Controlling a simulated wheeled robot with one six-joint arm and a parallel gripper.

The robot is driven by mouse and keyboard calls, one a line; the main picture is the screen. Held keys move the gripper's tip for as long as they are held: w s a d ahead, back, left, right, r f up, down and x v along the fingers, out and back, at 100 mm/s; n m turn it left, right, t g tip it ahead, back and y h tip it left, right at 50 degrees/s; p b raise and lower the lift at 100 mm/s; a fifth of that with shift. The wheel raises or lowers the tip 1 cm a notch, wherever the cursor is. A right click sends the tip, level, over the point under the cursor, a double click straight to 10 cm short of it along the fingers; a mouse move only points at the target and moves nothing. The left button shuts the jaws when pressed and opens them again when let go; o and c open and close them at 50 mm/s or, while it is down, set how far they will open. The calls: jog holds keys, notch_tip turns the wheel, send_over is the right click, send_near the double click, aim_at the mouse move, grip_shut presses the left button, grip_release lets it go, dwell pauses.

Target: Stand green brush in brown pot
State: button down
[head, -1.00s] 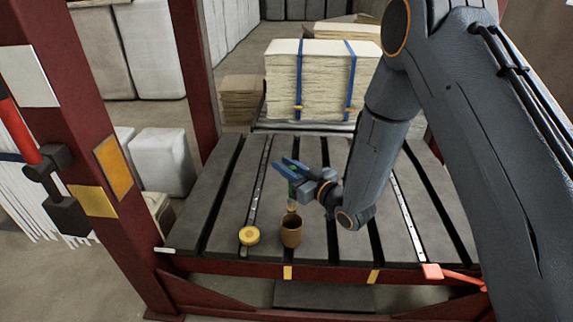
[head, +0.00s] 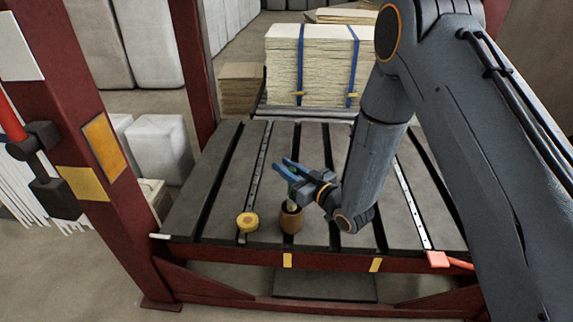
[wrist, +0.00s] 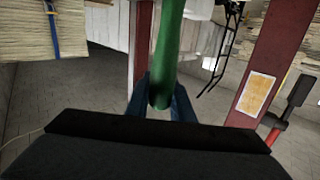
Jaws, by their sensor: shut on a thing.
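The brown pot (head: 291,221) stands upright near the front edge of the slatted table. My gripper (head: 282,166) has blue fingers and is just above the pot. It is shut on the green brush, whose handle (wrist: 168,55) runs between the fingers in the wrist view. In the head view only a little green shows by the fingers. The brush's pale lower end (head: 291,206) is at the pot's mouth. I cannot tell how deep it reaches, as the gripper and the pot's rim hide part of it.
A yellow round object (head: 247,222) lies left of the pot on the slatted table (head: 205,200). A strapped stack of sheets (head: 312,65) stands behind. A red post (head: 95,170) rises at the left. The table's left and back parts are clear.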

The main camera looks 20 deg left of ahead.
jog(key=shift+f+b, duration=1.25)
jog(key=shift+f, duration=1.15)
jog(key=c, duration=1.5)
grip_release()
jog(key=shift+o, duration=0.2)
jog(key=shift+d, duration=0.15)
jog(key=v, duration=0.7)
jog(key=shift+s+d, duration=0.2)
jog(key=shift+s, duration=0.05)
